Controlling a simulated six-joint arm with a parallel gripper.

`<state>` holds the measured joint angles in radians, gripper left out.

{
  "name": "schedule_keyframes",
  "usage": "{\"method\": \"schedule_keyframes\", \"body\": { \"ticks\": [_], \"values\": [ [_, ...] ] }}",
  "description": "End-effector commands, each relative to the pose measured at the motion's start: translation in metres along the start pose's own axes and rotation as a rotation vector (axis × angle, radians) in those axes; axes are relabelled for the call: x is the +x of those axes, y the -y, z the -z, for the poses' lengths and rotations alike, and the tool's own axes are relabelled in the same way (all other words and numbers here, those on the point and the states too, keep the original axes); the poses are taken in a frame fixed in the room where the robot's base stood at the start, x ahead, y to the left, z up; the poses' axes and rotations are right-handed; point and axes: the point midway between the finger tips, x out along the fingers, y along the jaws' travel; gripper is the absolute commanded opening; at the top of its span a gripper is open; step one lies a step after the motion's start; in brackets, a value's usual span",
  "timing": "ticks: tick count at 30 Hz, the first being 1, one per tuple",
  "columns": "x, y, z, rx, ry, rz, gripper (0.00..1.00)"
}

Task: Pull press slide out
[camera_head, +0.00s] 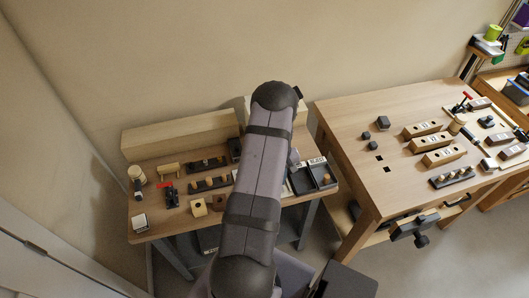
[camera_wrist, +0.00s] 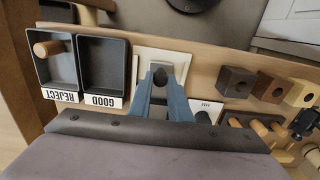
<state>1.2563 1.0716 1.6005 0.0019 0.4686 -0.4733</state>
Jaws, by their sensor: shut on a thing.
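In the wrist view my gripper (camera_wrist: 159,82) has its two blue fingers closed around a dark rounded knob (camera_wrist: 158,74), which I take to be the press slide's handle. The knob stands over a pale plate (camera_wrist: 160,58) set on the wooden bench. The rest of the slide is hidden behind the fingers, so I cannot tell how far out it is. In the head view my arm covers the middle of the left bench and hides the knob.
Beside the plate are a REJECT tray (camera_wrist: 55,75) holding a wooden peg and an empty GOOD tray (camera_wrist: 103,66). On the other side are holed blocks, a dark one (camera_wrist: 237,81) and a pale one (camera_wrist: 299,93). A second bench (camera_head: 350,110) stands at right.

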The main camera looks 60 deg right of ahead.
Motion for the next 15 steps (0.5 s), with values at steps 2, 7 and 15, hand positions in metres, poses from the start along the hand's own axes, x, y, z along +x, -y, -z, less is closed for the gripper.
{"method": "schedule_keyframes", "body": {
  "ticks": [2,7,15],
  "values": [
    [0.0003,0.0006,-0.0014,0.000,0.003,0.002,0.05],
    [0.0002,0.0005,-0.0010,0.000,0.002,0.001,0.04],
    [-0.0005,0.0005,-0.0059,0.001,0.003,0.002,0.04]
  ]
}}
